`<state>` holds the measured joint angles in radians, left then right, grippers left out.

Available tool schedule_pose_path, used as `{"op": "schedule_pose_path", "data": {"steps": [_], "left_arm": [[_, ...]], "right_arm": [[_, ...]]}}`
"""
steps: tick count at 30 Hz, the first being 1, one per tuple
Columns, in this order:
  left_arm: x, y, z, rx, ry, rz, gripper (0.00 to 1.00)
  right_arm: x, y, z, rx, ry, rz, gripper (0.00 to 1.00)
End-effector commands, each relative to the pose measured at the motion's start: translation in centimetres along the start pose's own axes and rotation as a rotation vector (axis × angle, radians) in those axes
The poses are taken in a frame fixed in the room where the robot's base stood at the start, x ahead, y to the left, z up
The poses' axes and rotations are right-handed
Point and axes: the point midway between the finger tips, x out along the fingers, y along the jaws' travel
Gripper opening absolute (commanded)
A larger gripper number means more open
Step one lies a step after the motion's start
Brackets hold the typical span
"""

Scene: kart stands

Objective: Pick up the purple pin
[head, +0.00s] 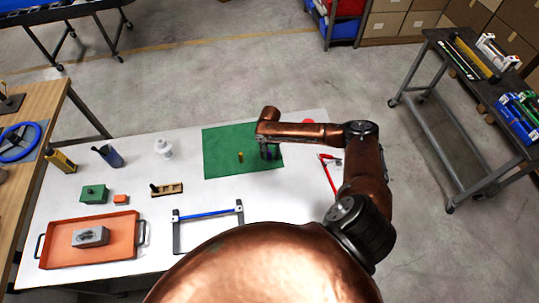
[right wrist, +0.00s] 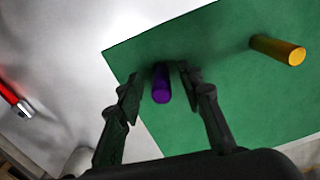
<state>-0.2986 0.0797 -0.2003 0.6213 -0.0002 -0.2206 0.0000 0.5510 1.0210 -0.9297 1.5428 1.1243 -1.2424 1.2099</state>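The purple pin (right wrist: 161,83) stands on the green mat (right wrist: 225,100) near its edge in the right wrist view. My right gripper (right wrist: 158,80) is open, with one finger on each side of the pin and a visible gap on both sides. In the head view my right gripper (head: 269,152) is low over the right part of the green mat (head: 222,140), and the arm largely hides the pin there. My left gripper is in neither view.
A yellow pin (right wrist: 278,49) stands on the mat, left of my gripper in the head view (head: 240,157). A red tool (head: 328,172) lies right of the mat. An orange tray (head: 68,256), a blue-handled frame (head: 208,214) and a white bottle (head: 163,148) occupy the table's left and front.

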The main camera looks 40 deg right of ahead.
Motion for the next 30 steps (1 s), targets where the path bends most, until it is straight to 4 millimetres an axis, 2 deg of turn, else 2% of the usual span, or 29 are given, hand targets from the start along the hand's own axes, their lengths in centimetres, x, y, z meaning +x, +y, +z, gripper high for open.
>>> {"op": "schedule_pose_path", "data": {"steps": [6,14,21,30], "left_arm": [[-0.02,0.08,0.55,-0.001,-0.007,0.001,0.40],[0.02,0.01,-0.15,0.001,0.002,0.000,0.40],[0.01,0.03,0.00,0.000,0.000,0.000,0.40],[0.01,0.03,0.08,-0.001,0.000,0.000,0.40]], "right_arm": [[0.00,-0.15,-0.03,-0.002,0.001,-0.001,0.33],[-0.02,-0.11,-0.04,-0.002,0.001,-0.001,0.15],[-0.03,-0.13,-0.04,-0.002,0.001,-0.001,0.00],[-0.04,-0.16,-0.06,-0.002,0.001,-0.001,0.00]]}}
